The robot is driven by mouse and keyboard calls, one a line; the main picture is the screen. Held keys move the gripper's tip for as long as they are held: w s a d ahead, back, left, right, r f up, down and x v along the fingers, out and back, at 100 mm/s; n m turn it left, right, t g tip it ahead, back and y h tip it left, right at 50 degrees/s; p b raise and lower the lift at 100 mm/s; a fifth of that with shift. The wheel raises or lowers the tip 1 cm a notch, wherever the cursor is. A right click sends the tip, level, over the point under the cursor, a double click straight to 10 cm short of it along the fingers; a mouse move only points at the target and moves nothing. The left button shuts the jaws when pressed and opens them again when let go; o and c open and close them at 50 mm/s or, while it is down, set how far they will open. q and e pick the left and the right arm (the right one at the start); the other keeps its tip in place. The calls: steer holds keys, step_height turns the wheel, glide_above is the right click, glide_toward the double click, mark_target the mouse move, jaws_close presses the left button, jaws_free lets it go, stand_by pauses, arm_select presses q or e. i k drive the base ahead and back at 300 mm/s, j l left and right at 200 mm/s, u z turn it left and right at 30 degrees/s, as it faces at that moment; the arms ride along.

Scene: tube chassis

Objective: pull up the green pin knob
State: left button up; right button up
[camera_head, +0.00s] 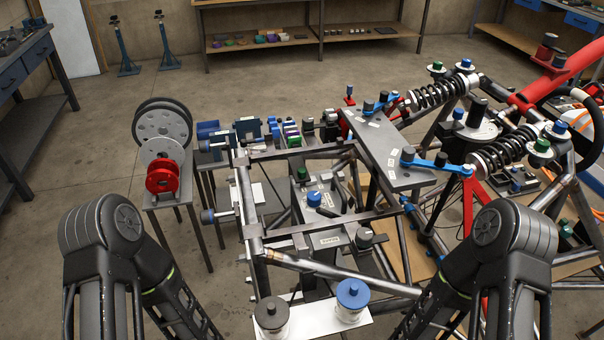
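A small green knob (302,174) stands upright inside the tube chassis (248,205), behind a blue knob (313,198) on a grey plate. Other green knobs sit at the shock absorbers: one by the right shock (542,146) and one by the upper shock (437,68). I cannot tell from the picture which one is the pin knob. Both my arms show at the bottom left and bottom right, bent at the elbow with their forearms running down out of the picture. Neither gripper is in view.
A black knob (271,313) and a blue knob (352,293) stand on white bases at the front. A stand with grey and red discs (163,178) is left of the chassis. Red tubes (560,80) rise at the right. Open floor lies at the left.

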mark_target(301, 171)
steer(key=k, duration=0.6)
steer(key=z, duration=1.45)
steer(key=k+j, duration=0.15)
steer(key=j, duration=0.25)
steer(key=k+j, duration=0.15)
steer(key=j, duration=0.25)
steer(key=k+j, duration=0.15)
steer(key=j, duration=0.25)
steer(key=k+j+z, duration=0.1)
steer(key=j, duration=0.3)
steer(key=k+j, duration=0.2)
steer(key=j, duration=0.2)
steer(key=k+j, duration=0.15)
steer(key=j, duration=0.25)
